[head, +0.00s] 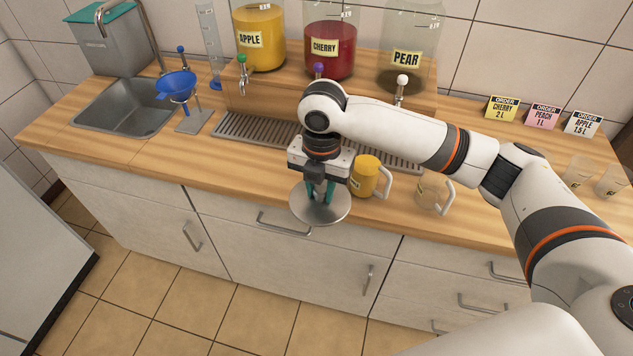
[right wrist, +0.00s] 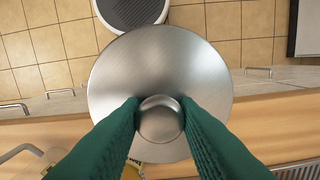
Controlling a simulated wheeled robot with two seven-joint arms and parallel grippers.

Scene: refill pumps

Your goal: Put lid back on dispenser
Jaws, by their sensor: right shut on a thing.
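My right gripper (head: 319,192) is shut on the knob of a round metal lid (head: 318,213). The lid is held level over the front edge of the counter. In the right wrist view the green fingers (right wrist: 158,118) grip the knob and the lid's disc (right wrist: 160,65) spreads out beyond it. Three dispensers stand on the wooden stand: APPLE (head: 259,40) with yellow liquid, CHERRY (head: 330,45) with red liquid, and PEAR (head: 408,50) with little dark liquid. Their tops are cut off by the head view's upper edge. My left gripper is out of view.
A yellow-filled mug (head: 365,176) and an empty glass mug (head: 432,192) stand right of the lid. A drip tray (head: 257,131), a blue funnel (head: 177,86) on its stand and a sink (head: 118,110) are farther left. Order cards (head: 541,115) and small glasses (head: 578,172) are at the right.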

